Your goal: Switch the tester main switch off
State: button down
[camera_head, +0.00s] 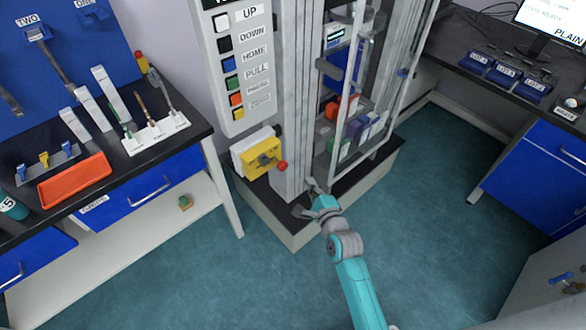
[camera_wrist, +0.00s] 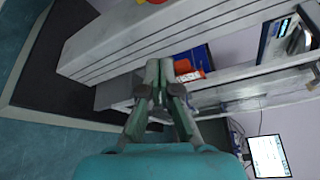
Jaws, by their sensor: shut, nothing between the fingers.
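The tester main switch (camera_head: 262,158) is a yellow box with a grey rotary part on a pale housing, low on the left side of the tester's frame. A red knob (camera_head: 282,166) shows at its right edge. I cannot tell whether the switch is on or off. My gripper (camera_head: 312,186) is to the right of the switch and apart from it, in front of the tester's base. In the wrist view the fingers of my gripper (camera_wrist: 160,70) are together and empty. Only a bit of red and yellow shows at the top edge there.
The button panel (camera_head: 232,65) hangs above the switch. The grey column (camera_head: 295,100) and the clear guard door (camera_head: 350,90) stand behind my gripper. A bench (camera_head: 195,128) with tools is at left, another desk (camera_head: 455,45) at right. The teal floor (camera_head: 430,220) between is clear.

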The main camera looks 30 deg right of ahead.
aim_at(279, 163)
jog(key=w+a, duration=0.2)
jog(key=w, duration=0.5)
jog(key=shift+w+a+r, duration=0.2)
jog(key=shift+a+r, duration=0.1)
dwell(0.5)
